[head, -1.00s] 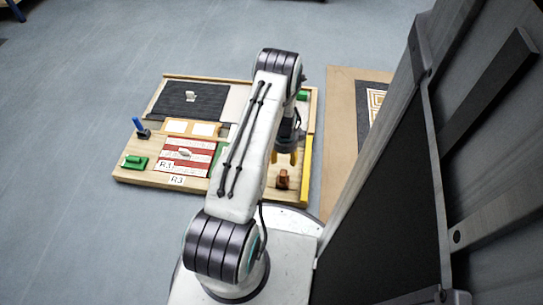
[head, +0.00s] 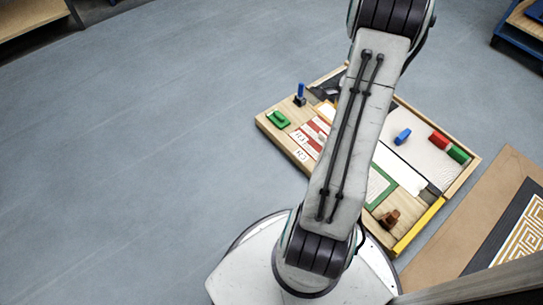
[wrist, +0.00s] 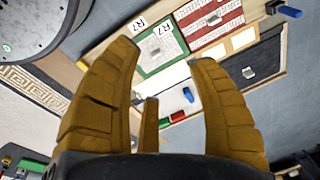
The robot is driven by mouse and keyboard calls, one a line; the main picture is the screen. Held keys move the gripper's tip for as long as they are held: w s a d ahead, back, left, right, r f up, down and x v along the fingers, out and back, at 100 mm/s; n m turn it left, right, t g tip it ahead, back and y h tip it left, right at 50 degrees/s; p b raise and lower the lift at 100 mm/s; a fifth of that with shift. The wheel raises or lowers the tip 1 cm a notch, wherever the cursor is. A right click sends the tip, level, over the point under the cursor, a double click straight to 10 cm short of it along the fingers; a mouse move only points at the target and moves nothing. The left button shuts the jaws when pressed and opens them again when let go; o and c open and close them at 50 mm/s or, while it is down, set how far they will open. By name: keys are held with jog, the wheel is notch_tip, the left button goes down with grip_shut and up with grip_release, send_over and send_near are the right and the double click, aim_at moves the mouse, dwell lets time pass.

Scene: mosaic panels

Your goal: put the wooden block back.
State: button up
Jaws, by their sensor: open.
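A small brown block (head: 389,219), wooden in colour, sits on the near right corner of the panel board (head: 415,200), beside a yellow strip. It is the only piece that looks like the wooden block. My gripper (wrist: 165,58) is open in the wrist view, its yellow-brown fingers spread wide with no piece visibly held. It is above the board and outside the head view, beyond the top edge. I cannot make out the brown block clearly in the wrist view.
The board carries a blue block (head: 402,136), a red block (head: 438,139), a green block (head: 458,154), a green handled piece (head: 278,119) and a blue upright piece (head: 300,92). My arm hides its middle. A brown panel with a patterned inset (head: 520,225) lies right. Floor at left is clear.

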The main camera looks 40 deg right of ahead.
jog(key=w+a+r+n, duration=0.2)
jog(key=a+r+n, duration=0.35)
jog(key=a, duration=0.45)
jog(key=w+a+r+n, duration=0.1)
jog(key=a+r+n, duration=0.45)
jog(key=a, duration=0.35)
jog(key=s+a+r+n, duration=0.2)
jog(key=s+a+n, duration=0.2)
jog(key=a, duration=0.3)
jog(key=s+a+r+n+t+y, duration=0.1)
jog(key=s+a+r+n, duration=0.1)
jog(key=s+a+n, duration=0.3)
jog(key=shift+a+n, duration=0.3)
jog(key=shift+a, duration=0.8)
jog(key=shift+r, duration=0.1)
